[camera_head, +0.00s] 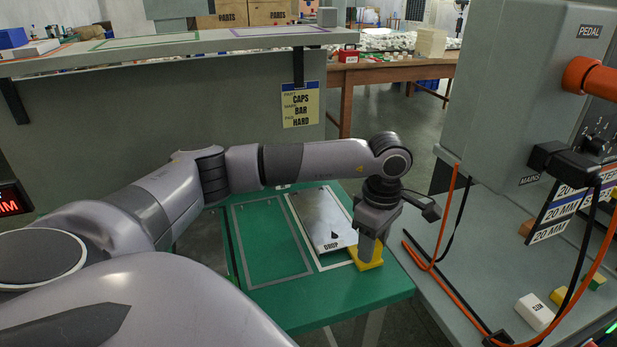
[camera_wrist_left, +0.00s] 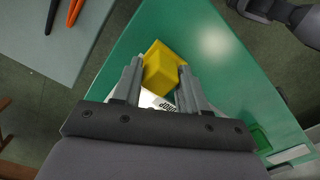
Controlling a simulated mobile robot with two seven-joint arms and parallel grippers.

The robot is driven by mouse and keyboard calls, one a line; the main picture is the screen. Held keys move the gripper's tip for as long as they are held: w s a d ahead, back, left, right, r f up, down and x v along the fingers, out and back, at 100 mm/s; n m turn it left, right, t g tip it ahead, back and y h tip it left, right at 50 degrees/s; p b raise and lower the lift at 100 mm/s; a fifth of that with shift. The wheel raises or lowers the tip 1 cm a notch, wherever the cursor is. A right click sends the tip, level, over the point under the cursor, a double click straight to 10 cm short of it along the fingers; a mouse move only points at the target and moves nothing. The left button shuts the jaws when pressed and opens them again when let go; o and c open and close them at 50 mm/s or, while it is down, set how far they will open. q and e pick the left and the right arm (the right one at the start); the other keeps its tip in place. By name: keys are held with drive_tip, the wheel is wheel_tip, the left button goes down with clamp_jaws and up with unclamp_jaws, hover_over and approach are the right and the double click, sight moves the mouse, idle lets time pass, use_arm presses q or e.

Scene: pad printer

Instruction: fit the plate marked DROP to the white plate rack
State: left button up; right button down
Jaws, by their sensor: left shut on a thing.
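The plate marked DROP (camera_head: 322,215) lies flat on the green table, a grey metal sheet with a white front edge bearing the word and a dark drop shape. Its lettered edge also shows in the left wrist view (camera_wrist_left: 160,103). My left gripper (camera_head: 368,248) points down beside the plate's front right corner. In the left wrist view its fingers (camera_wrist_left: 160,82) are shut on a yellow block (camera_wrist_left: 158,62), which also shows low at the table in the head view (camera_head: 366,262). My right gripper is not in view.
The green table (camera_head: 300,308) has a grey outline left of the plate and a white outline around it. A large grey machine (camera_head: 530,100) with an orange cable stands at the right. A grey shelf (camera_head: 200,44) runs along the back left.

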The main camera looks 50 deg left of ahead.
use_arm(q)
drive_tip(key=shift+f, duration=0.15)
drive_tip(key=shift+f, duration=0.1)
drive_tip(key=o, duration=1.3)
drive_tip(key=shift+o, duration=0.2)
